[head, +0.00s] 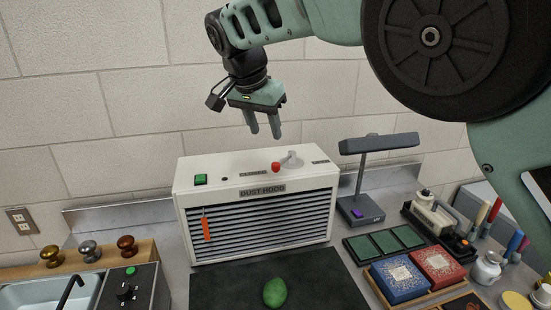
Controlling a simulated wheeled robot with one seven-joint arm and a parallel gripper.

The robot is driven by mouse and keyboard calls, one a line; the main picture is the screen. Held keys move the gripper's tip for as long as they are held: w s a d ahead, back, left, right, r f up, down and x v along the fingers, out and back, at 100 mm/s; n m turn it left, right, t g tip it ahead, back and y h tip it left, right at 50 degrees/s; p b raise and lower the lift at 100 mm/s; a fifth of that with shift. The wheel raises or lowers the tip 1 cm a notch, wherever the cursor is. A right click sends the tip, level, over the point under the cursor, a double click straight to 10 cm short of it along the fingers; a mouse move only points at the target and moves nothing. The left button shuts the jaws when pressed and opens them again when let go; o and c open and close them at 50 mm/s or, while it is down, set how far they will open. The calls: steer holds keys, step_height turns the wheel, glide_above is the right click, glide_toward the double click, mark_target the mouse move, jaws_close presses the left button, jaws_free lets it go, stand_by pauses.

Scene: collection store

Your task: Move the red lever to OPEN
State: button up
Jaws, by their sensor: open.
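The red lever (276,167) shows as a red knob on the top of the white dust hood (185,212), beside a pale grey round hub (291,160).
A green button (200,179) is on the hood's left top and an orange tag (206,228) hangs on its front. A grey lamp (378,145) stands close at the right. A green lump (275,292) lies on the dark mat (325,278) in front. Blue and red boxes (437,265) stand at right.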

mark_target(275, 163)
steer(key=p+x, duration=0.3)
steer(key=x, duration=0.8)
steer(key=shift+w+f, duration=0.15)
steer(key=shift+f, duration=0.1)
jaws_close()
